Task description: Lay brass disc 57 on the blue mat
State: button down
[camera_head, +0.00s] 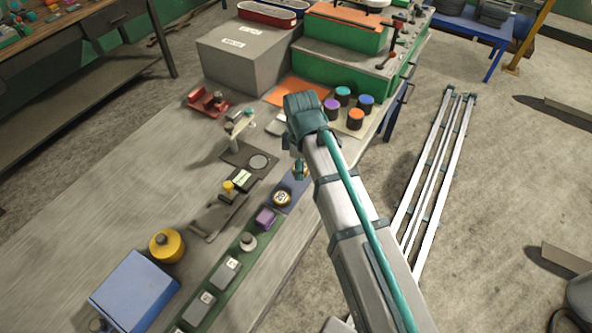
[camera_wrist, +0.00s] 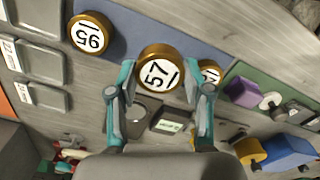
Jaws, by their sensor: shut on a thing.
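My gripper (camera_wrist: 160,88) is shut on brass disc 57 (camera_wrist: 160,70), with one teal finger on each side of it. The disc's white numbered face is toward the wrist camera. In that view it overlaps the near edge of the blue mat (camera_wrist: 185,35); I cannot tell whether it touches the mat. A second brass disc (camera_wrist: 92,34), reading 95 or an upside-down 56, lies at the mat's left end. A third (camera_wrist: 209,72) is partly hidden by the right finger. In the head view my gripper (camera_head: 300,170) is over the mat (camera_head: 297,186), and my arm hides much there.
A purple block (camera_head: 265,218) and a green strip (camera_head: 240,258) with grey blocks lie beside the mat. A dark plate with a grey disc (camera_head: 258,161), a small display (camera_head: 242,179) and a yellow round container (camera_head: 166,245) stand nearby.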

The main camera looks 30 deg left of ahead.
jog(key=shift+a+f, duration=0.75)
jog(key=shift+f, duration=0.1)
jog(key=shift+f+p, duration=1)
jog(key=shift+f, duration=0.6)
jog(key=shift+f, duration=0.1)
jog(key=shift+c, duration=2.4)
grip_release()
notch_tip(320, 180, up, 12)
jog(key=b, duration=0.3)
